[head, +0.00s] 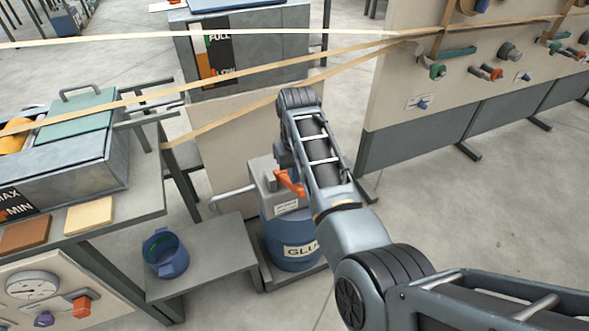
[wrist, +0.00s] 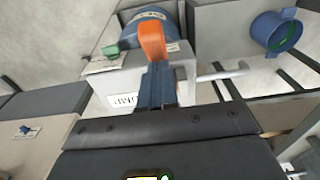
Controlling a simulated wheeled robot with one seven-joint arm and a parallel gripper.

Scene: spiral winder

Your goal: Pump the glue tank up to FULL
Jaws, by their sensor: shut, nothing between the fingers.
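The glue tank (head: 255,60) is a grey box at the back with a FULL/LOW gauge (head: 213,52); its level is too small to read.
A blue bucket (head: 165,253) stands on a low bench (head: 215,262) left of the drum. A table with a grey vat (head: 90,160) is at the left. Tan strips (head: 250,68) run across the top. A control panel (head: 470,65) stands at the right. Floor at lower right is bare.

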